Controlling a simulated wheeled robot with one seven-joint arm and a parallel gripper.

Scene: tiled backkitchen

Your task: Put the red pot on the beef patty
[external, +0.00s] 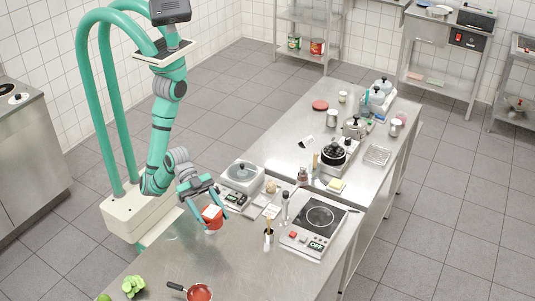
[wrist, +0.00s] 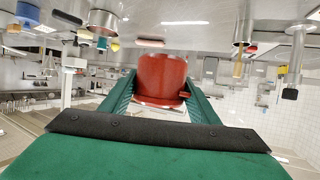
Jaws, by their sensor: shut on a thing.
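The red pot (external: 214,221) is between the fingers of my gripper (external: 211,205), which is shut on it. The pot is near the left edge of the near steel counter, and it looks lifted above the top, though the gap is hard to judge. In the wrist view the red pot (wrist: 161,76) fills the middle between the two green fingers (wrist: 160,95). I cannot pick out the beef patty with certainty. A flat reddish-brown disc (external: 320,105) lies on the far counter, too small to identify.
A hot plate (external: 320,217), a scale (external: 242,175) and a utensil holder (external: 268,238) stand right of my gripper. A black pot (external: 334,153) is farther back.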

